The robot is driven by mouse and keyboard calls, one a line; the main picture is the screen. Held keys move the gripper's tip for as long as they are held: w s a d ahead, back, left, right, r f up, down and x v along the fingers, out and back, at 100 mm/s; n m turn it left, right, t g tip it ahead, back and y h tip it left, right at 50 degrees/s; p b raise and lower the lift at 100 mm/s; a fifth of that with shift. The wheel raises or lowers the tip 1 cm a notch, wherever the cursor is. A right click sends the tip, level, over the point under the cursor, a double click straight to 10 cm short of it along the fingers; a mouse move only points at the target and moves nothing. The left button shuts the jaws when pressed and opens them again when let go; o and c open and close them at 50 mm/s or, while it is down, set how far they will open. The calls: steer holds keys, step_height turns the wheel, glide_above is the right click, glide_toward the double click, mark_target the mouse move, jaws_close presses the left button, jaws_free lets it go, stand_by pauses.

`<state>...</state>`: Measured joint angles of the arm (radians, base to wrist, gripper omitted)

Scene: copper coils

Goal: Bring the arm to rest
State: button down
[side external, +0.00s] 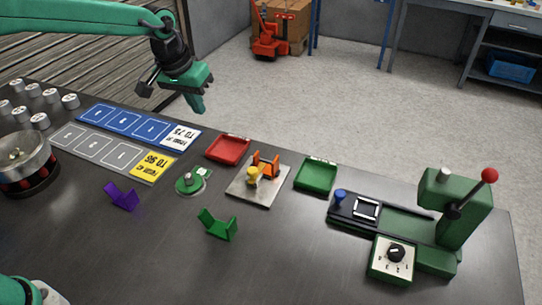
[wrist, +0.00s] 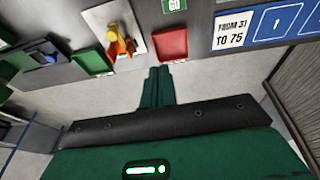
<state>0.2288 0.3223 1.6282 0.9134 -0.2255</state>
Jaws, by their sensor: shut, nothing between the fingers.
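My gripper (side external: 196,105) is green and hangs in the air above the far edge of the dark table (side external: 285,265), behind the red tray (side external: 228,149). Its fingers are shut together with nothing between them. In the wrist view the shut fingers (wrist: 157,86) point toward the table edge, close below the red tray (wrist: 172,44) in the picture. The gripper touches nothing that I can see.
A blue card (side external: 122,121) and a grey card (side external: 95,148) lie left. A metal plate with orange and yellow parts (side external: 246,192), a green tray (side external: 316,175) and a green lever press (side external: 453,215) stand right. Purple (side external: 122,197) and green (side external: 217,226) brackets lie in front.

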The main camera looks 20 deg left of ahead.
steer(key=s+a+r, duration=0.1)
steer(key=s+a, duration=0.3)
steer(key=s, duration=0.5)
steer(key=s+a+r+t, duration=0.1)
steer(key=s+a, duration=0.2)
steer(key=s, duration=0.6)
steer(key=s+a+r+t, duration=0.1)
steer(key=s+a, duration=0.3)
steer(key=s, duration=0.6)
steer(key=shift+a+r+y, duration=0.35)
steer(key=shift+r+y, duration=0.05)
